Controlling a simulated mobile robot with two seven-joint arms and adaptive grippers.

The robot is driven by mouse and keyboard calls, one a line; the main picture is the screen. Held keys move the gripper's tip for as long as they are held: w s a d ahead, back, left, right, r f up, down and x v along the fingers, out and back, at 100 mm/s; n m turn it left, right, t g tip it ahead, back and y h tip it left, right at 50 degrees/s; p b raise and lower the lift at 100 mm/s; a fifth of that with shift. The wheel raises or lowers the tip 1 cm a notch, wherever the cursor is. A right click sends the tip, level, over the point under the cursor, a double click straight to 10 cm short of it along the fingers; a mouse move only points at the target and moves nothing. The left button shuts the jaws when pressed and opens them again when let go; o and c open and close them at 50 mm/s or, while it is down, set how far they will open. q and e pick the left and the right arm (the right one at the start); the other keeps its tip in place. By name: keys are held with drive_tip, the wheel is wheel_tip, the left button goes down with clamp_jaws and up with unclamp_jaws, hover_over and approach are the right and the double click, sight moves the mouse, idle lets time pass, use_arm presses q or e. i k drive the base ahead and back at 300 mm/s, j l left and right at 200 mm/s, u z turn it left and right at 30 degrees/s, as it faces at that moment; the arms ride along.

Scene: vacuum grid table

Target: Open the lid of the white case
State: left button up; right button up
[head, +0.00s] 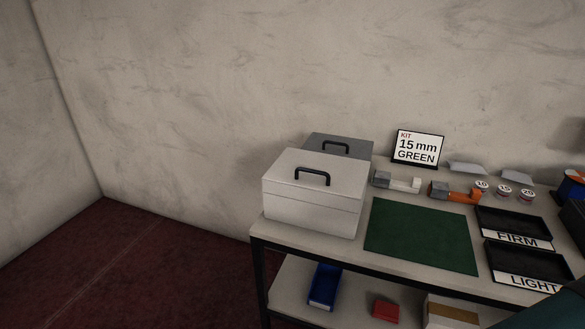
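The white case (311,213) stands at the left end of the table, near its front edge. Its lid (335,168) is closed, with a seam running below the top and a dark handle (312,176) on the lid. A grey case (350,151) with its own dark handle stands right behind it and is partly hidden by it. Neither of my grippers shows in the head view.
A green mat (421,236) lies right of the white case on the table (385,258). Black trays marked FIRM (513,228) and LIGHT (527,264) are farther right. A kit sign (417,148) stands behind. A blue bin (325,286) and a red box (386,311) sit on the lower shelf.

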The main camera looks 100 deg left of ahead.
sight(328, 180)
drive_tip(key=u, duration=3.05)
drive_tip(key=i+l+u, duration=0.2)
drive_tip(key=i+j, duration=0.05)
drive_tip(key=i, duration=0.05)
